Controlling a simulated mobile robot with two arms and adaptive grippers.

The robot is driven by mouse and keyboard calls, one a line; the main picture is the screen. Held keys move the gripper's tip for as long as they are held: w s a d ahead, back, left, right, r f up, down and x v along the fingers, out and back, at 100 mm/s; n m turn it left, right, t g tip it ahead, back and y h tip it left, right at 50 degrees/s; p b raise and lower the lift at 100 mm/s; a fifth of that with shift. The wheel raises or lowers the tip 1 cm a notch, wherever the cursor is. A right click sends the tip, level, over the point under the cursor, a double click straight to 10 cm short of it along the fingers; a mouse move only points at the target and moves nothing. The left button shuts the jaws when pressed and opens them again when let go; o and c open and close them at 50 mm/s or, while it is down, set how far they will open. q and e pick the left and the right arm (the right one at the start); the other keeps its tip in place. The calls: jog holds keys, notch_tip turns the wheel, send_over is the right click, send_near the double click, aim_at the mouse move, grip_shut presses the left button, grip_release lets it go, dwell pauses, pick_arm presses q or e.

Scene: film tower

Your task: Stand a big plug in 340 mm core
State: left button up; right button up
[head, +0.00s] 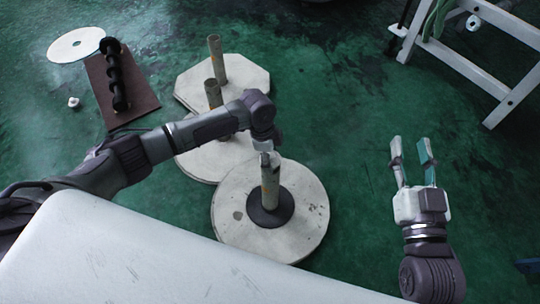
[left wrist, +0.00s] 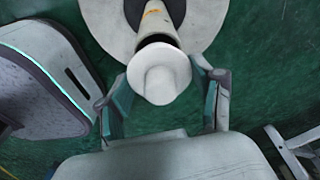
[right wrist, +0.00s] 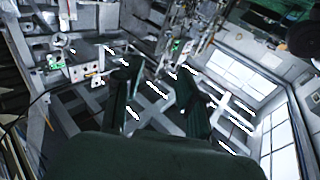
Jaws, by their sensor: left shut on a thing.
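My left gripper (head: 267,147) hangs over the nearest upright core (head: 270,188), which stands through a dark disc on a round pale plate. In the left wrist view the left gripper (left wrist: 163,85) is shut on a white, hat-shaped plug (left wrist: 160,78). The plug is close to the core's dark top end (left wrist: 154,40); I cannot tell whether they touch. Two more upright cores, a middle one (head: 213,95) and a far one (head: 214,62), stand behind. No core's length can be read. My right gripper (head: 410,145) is open and empty, off to the right.
A small white plug-like piece (head: 73,103) lies on the floor at left, beside a brown board (head: 140,100) with dark round pieces. A white disc (head: 75,45) lies beyond. A pale frame (head: 465,65) stands at upper right. Green floor between it and the plates is clear.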

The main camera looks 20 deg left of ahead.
pick_arm(q)
jog(key=shift+p, duration=0.35)
pick_arm(e)
jog(key=f, duration=0.1)
jog(key=f+g, duration=0.2)
jog(key=shift+s+d+f+h, duration=0.15)
jog(key=shift+d+f+h, duration=0.15)
jog(key=shift+d+h, duration=0.1)
jog(key=shift+a+r, duration=0.1)
jog(key=shift+r, duration=0.1)
dwell(0.4)
pick_arm(q)
jog(key=shift+f, duration=0.25)
pick_arm(e)
jog(key=shift+a+r+t, duration=0.15)
jog(key=shift+r+t, duration=0.25)
jog(key=shift+r, duration=0.1)
pick_arm(q)
jog(key=shift+f+b, duration=0.35)
jog(key=shift+f, duration=0.35)
pick_arm(e)
jog(key=shift+r+t+y, duration=0.4)
jog(key=shift+r, duration=0.2)
pick_arm(q)
jog(key=shift+f, duration=0.4)
pick_arm(e)
jog(key=shift+a+r+t, duration=0.15)
jog(key=shift+r+t, duration=0.25)
jog(key=shift+r, duration=0.2)
